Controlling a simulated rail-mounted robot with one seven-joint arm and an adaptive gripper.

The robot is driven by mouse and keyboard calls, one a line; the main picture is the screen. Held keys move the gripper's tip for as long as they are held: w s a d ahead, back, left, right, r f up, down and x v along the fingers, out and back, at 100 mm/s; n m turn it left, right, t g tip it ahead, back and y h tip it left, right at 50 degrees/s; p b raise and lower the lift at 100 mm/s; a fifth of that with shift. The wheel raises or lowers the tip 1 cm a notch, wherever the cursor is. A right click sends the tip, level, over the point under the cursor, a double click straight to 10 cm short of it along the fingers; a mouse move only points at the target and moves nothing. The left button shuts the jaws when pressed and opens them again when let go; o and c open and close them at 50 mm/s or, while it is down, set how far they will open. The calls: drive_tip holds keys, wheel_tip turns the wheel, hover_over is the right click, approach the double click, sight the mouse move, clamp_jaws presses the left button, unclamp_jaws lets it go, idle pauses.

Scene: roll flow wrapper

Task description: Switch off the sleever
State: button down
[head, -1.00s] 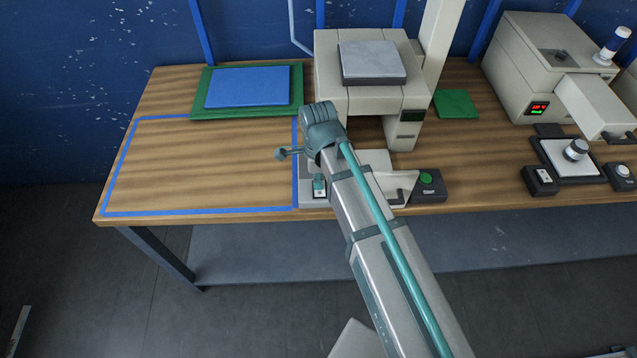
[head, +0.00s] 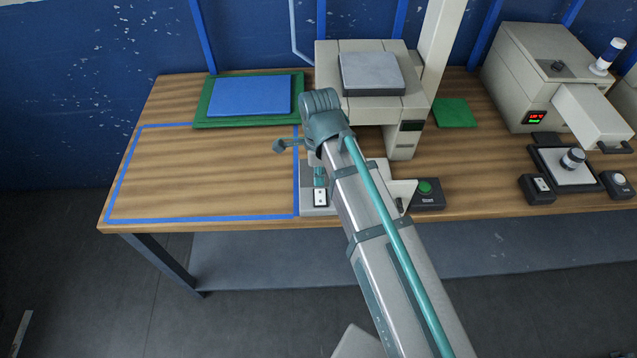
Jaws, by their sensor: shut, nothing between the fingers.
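A beige machine (head: 340,105) with a grey top plate stands at the middle of the bench; I take it for the sleever, though no label is readable. Its small display (head: 411,126) looks dark. A white rocker switch (head: 320,197) sits at the front left of its base; its position is too small to tell. My gripper (head: 319,180) is shut and empty, pointing down just behind the switch. Contact between them cannot be told. My arm hides much of the machine's front and base.
A dark box with a green button (head: 425,187) sits right of my arm. Another beige machine (head: 545,75) with a lit display stands at right, with a second switch box (head: 541,187). A blue-taped area (head: 205,175) at left is clear.

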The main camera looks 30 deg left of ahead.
wheel_tip(320, 180, up, 7)
drive_tip(key=b, duration=0.1)
drive_tip(key=shift+s+d+f+b, duration=0.2)
drive_tip(key=shift+s+b, duration=0.1)
drive_tip(key=shift+s, duration=0.05)
idle(0.3)
